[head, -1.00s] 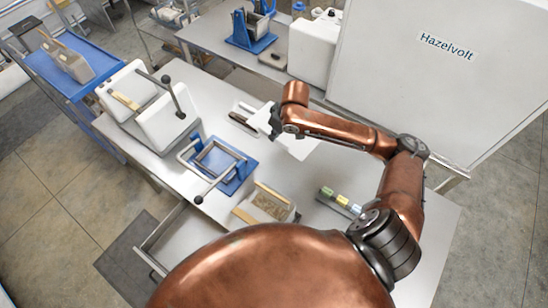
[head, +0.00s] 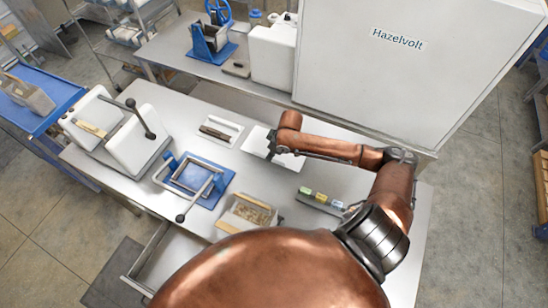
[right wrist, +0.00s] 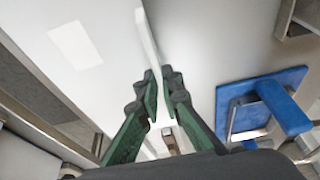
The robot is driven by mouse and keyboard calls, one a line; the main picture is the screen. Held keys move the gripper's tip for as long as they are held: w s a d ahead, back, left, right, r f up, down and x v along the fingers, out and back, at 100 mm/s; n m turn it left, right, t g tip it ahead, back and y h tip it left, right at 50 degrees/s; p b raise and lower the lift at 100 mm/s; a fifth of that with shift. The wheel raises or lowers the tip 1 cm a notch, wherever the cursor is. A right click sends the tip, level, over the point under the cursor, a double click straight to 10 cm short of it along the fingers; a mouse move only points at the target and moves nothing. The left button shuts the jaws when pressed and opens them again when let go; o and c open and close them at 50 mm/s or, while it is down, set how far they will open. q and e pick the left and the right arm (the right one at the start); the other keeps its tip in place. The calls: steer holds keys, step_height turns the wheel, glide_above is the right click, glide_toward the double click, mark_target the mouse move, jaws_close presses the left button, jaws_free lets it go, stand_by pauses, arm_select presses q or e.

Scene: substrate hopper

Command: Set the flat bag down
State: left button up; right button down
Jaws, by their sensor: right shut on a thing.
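The flat bag (right wrist: 150,40) is a thin white sheet seen almost edge-on in the right wrist view. My right gripper (right wrist: 160,82) is shut on it, with a green-lined finger on each side. The bag runs up and away past the fingertips. In the head view my right gripper (head: 271,152) is over a white flat patch (head: 290,162) on the table, and its fingers are mostly hidden. I cannot tell there which white area is bag and which is patch, nor whether the bag touches the table. My left gripper is not in view.
A white tray with a dark tool (head: 216,133) lies left of the gripper. A blue frame fixture (head: 212,197), a bin of granules (head: 262,204) and a rack of coloured blocks (head: 318,201) stand nearer. A large white Hazelvolt cabinet (head: 400,75) stands behind.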

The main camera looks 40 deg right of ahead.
steer(key=shift+w+d+f, duration=0.2)
steer(key=shift+d+f, duration=0.25)
steer(key=shift+f, duration=0.15)
steer(key=shift+w+d+f, duration=0.2)
steer(key=shift+d+f, duration=0.2)
steer(key=shift+f, duration=0.15)
steer(key=shift+f+p, duration=0.3)
steer(key=shift+f, duration=1.1)
steer(key=c, duration=2.1)
jaws_free()
steer(key=shift+f, duration=0.1)
steer(key=v, duration=1.2)
steer(key=shift+s+a, duration=0.1)
